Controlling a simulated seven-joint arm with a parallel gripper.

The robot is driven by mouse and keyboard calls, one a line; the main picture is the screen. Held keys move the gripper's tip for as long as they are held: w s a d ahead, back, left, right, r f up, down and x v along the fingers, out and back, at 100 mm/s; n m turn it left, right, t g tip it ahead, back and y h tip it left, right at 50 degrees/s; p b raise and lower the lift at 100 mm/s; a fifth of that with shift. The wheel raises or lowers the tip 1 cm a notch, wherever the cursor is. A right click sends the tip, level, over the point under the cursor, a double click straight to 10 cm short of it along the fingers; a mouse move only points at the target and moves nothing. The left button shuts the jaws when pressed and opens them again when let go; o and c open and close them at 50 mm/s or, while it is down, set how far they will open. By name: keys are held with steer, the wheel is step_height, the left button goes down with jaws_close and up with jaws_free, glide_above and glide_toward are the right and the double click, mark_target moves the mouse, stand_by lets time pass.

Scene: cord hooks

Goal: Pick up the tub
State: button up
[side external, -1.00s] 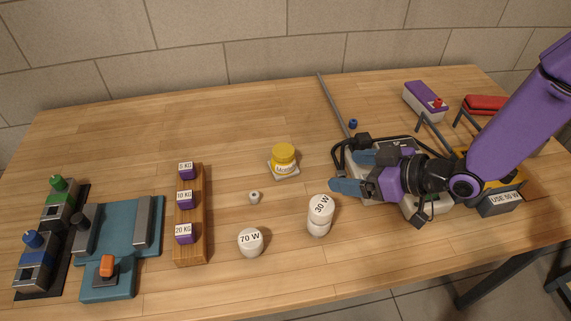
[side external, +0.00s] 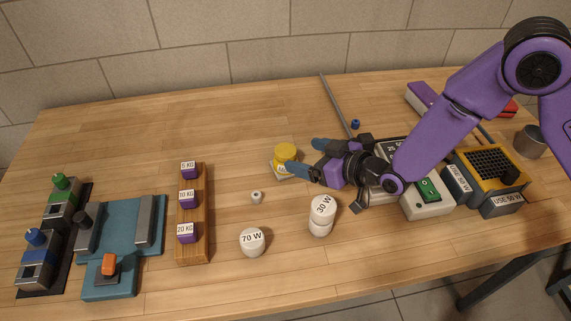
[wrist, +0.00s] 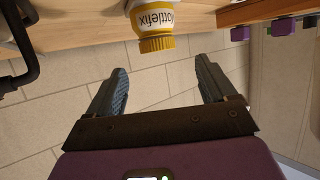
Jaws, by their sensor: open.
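My gripper (side external: 303,158) is open, lying roughly level to the right of the tub, with one blue finger partly covering the tub's lower front. Both fingers of my gripper (wrist: 161,72) show in the wrist view with nothing between them.
A white "30 W" piece (side external: 321,214), a "70 W" piece (side external: 252,241) and a small knob (side external: 256,197) stand in front. A wooden rack (side external: 194,215) with purple weights is left. A grey device with a green switch (side external: 427,189) sits under my arm. Behind the tub is bare table.

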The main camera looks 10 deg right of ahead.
mark_target(287, 151)
steer(key=shift+f+x, duration=0.1)
steer(key=shift+x, duration=1.85)
steer(key=shift+f+x, duration=0.15)
steer(key=shift+x, duration=1.75)
steer(key=shift+d, duration=0.1)
steer(key=c, duration=1.5)
